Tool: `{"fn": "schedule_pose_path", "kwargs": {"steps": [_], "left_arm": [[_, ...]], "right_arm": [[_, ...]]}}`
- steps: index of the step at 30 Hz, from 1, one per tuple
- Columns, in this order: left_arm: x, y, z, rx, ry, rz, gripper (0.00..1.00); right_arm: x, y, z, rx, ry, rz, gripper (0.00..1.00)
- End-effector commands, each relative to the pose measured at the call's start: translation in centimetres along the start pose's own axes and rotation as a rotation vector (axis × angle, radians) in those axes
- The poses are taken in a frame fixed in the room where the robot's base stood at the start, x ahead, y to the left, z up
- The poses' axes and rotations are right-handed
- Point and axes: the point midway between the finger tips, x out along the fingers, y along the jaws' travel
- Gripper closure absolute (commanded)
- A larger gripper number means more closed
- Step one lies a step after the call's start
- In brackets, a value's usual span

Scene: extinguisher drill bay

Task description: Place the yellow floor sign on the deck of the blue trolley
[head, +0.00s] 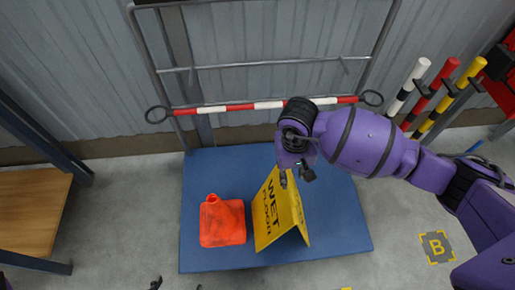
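The trolley's grey handle frame (265,67) and a red-white bar (240,107) rise behind. A wooden-topped table (30,212) is at left. Striped posts (432,95) stand at right. A floor mark "B" (437,247) is at right.

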Motion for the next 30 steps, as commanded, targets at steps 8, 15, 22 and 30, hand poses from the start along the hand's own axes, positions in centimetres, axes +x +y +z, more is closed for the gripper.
{"fn": "schedule_pose_path", "kwargs": {"steps": [8,15,22,30], "left_arm": [[0.0,0.0,-0.1,0.000,0.001,0.000,0.24],[0.0,0.0,-0.1,0.000,0.001,0.000,0.24],[-0.1,0.0,-0.1,0.000,0.001,0.000,0.24],[-0.1,0.0,-0.1,-0.001,0.001,0.000,0.24]], "right_arm": [[-4.8,0.0,0.0,0.000,0.000,0.000,0.70],[-5.9,0.1,0.1,0.001,-0.003,0.001,0.70],[-5.4,-0.9,1.0,0.019,-0.028,-0.036,0.70],[-5.6,-16.1,13.8,0.507,-0.572,-0.630,0.70]]}}
